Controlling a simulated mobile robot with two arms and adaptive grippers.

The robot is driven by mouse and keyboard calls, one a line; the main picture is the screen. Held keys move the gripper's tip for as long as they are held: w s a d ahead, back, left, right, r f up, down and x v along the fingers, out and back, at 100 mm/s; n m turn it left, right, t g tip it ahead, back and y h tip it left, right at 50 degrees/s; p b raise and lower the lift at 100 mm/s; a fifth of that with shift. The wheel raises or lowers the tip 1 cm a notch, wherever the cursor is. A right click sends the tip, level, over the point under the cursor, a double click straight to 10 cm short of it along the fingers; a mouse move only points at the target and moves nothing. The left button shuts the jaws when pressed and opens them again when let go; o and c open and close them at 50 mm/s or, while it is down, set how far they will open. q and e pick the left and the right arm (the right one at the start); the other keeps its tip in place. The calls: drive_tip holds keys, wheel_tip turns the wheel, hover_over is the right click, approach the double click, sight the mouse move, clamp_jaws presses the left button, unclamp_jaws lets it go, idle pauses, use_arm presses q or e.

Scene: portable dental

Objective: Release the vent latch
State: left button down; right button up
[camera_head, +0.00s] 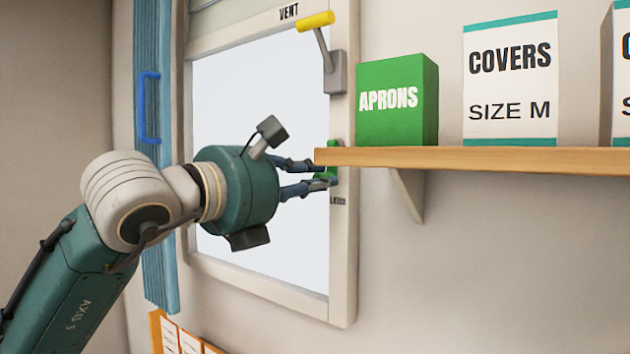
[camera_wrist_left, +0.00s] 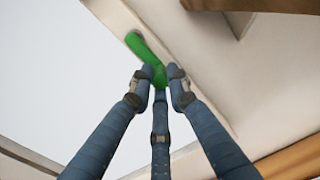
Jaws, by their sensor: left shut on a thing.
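My left gripper (camera_head: 322,175) is shut on a green handle (camera_head: 333,172) on the right side of the window frame, beside the shelf's left end. In the left wrist view, the three blue fingers of my left gripper (camera_wrist_left: 160,78) close around the lower end of the green handle (camera_wrist_left: 140,46); its upper end meets the pale frame. A yellow-tipped lever (camera_head: 316,21) on a grey mount sits higher on the frame, near the word VENT, and nothing touches it. A small label below the green handle is partly hidden. My right gripper is not in view.
A wooden shelf (camera_head: 470,158) juts out close to the fingers and carries a green APRONS box (camera_head: 397,118) and a white COVERS box (camera_head: 510,85). A blue slatted panel with a blue handle (camera_head: 149,107) is left of the window.

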use_arm(q)
drive_tip(key=shift+w+a, duration=0.1)
drive_tip(key=shift+w+a+r+m+b, duration=0.3)
drive_tip(key=shift+w+a+r+m, duration=0.25)
drive_tip(key=shift+m, duration=1.4)
drive_tip(key=shift+w+a+r+m+b, duration=0.25)
drive_tip(key=shift+a+r+m, duration=0.25)
drive_tip(key=shift+m, duration=1.4)
drive_tip(key=shift+w+a+r+m+b, duration=0.35)
drive_tip(key=shift+a+m, duration=0.35)
drive_tip(key=shift+m, duration=1.25)
drive_tip(key=c, duration=1.7)
unclamp_jaws()
drive_tip(key=shift+o, duration=0.2)
drive_tip(key=v, duration=1.2)
